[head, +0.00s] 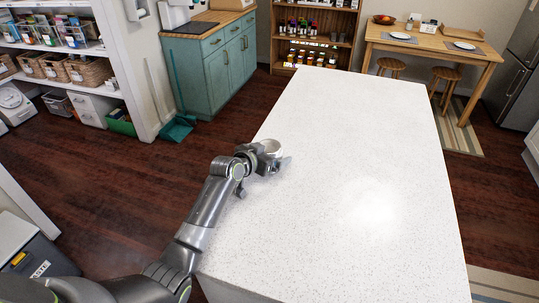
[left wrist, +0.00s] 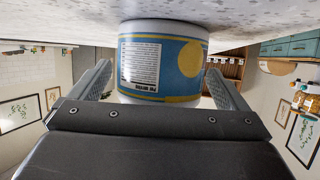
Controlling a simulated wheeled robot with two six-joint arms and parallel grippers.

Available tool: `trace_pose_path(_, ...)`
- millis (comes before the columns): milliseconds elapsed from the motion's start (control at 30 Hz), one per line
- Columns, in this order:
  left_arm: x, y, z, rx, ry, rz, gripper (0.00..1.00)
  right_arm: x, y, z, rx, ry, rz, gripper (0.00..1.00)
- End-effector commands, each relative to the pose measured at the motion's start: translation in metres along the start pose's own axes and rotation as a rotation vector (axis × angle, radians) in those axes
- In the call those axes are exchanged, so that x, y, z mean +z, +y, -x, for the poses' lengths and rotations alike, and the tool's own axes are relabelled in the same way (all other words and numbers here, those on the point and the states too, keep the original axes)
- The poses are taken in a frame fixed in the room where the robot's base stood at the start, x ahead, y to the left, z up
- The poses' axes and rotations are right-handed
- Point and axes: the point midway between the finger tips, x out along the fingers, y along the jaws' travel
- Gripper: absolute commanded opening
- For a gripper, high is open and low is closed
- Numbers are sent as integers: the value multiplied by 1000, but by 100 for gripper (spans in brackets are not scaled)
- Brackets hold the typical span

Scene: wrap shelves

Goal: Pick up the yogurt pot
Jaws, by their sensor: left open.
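The yogurt pot (left wrist: 140,70) is blue, white and yellow with a barcode label, and it stands on the white speckled counter (head: 350,150) near its left edge. In the head view only its pale round top (head: 272,146) shows past my gripper. My left gripper (head: 270,160) is low over the counter at the pot. In the left wrist view, which is upside down, its two fingers (left wrist: 158,78) are open on either side of the pot, with a gap visible at least on the left. My right gripper is in neither view.
The rest of the counter top is bare. A teal cabinet (head: 228,62) stands beyond its far left, a wooden shelf with jars (head: 312,38) behind it, and a table (head: 430,45) with stools at the far right. White pantry shelves (head: 110,60) are at left.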

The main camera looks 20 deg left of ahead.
Motion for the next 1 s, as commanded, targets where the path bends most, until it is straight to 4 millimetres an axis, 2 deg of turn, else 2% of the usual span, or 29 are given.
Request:
trace_pose_path(133, 0, 0, 0, 0, 0, 0, 95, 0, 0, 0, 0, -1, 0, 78)
trace_pose_path(500, 0, 0, 0, 0, 0, 0, 49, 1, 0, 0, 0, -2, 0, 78)
trace_pose_path(767, -4, 0, 2, 0, 2, -1, 49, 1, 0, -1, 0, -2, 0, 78)
trace_pose_path(867, -15, 0, 6, 0, 5, -3, 49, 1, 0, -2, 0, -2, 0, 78)
trace_pose_path(1000, -41, 0, 16, 0, 7, -3, 49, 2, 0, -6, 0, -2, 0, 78)
